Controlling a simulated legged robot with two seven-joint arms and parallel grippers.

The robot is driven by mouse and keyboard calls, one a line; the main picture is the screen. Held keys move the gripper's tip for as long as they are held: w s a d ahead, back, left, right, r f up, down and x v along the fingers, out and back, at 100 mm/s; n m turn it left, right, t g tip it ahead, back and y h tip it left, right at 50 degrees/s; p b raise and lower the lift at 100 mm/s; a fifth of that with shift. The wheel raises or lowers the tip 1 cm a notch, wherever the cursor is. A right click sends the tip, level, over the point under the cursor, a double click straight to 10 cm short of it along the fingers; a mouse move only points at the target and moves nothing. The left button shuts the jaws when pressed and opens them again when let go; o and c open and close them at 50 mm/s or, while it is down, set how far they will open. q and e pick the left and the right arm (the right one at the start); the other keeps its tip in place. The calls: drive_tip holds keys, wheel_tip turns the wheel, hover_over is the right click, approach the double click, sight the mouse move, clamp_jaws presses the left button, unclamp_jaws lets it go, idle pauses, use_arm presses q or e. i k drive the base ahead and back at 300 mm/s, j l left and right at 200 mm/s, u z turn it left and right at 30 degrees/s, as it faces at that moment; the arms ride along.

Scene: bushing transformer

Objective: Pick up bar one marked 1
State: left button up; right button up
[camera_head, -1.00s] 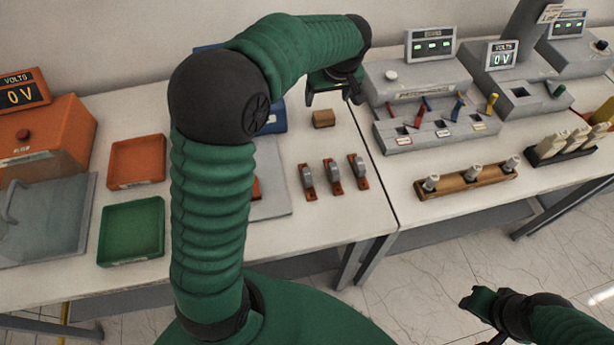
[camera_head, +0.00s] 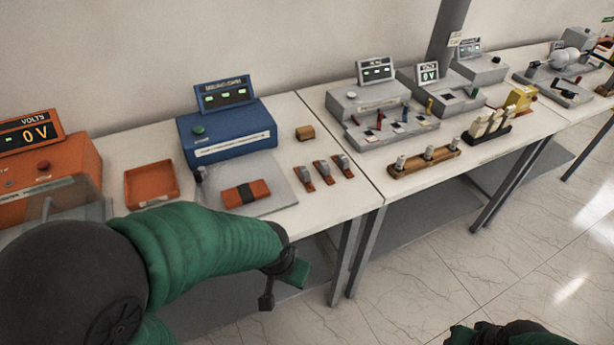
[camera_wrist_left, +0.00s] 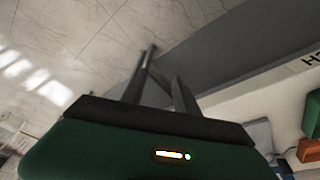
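Three small reddish-brown bars with grey parts on top stand in a row on the near right part of the left table: a left one (camera_head: 305,179), a middle one (camera_head: 323,172) and a right one (camera_head: 342,166). No number is legible on them, so I cannot tell which is marked 1. My left gripper (camera_head: 283,284) is in front of the table edge, below and apart from the bars. Its two fingers (camera_wrist_left: 163,82) stand apart in the left wrist view, with nothing between them. My right gripper (camera_head: 475,335) shows only partly at the bottom edge.
A blue metered box (camera_head: 225,132) stands behind a grey plate (camera_head: 278,195) bearing an orange-black block (camera_head: 246,193). A small brown block (camera_head: 305,133) lies behind the bars. An orange tray (camera_head: 150,184) is at left. A wooden holder (camera_head: 425,163) stands on the right table.

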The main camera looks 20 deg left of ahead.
sight(302, 173)
drive_tip(key=i+l+u, duration=0.15)
drive_tip(key=u, duration=0.3)
drive_tip(key=i+l+u, duration=0.15)
drive_tip(key=u, duration=0.3)
drive_tip(key=l+u, duration=0.3)
drive_tip(key=u, duration=0.2)
drive_tip(key=i+l, duration=0.05)
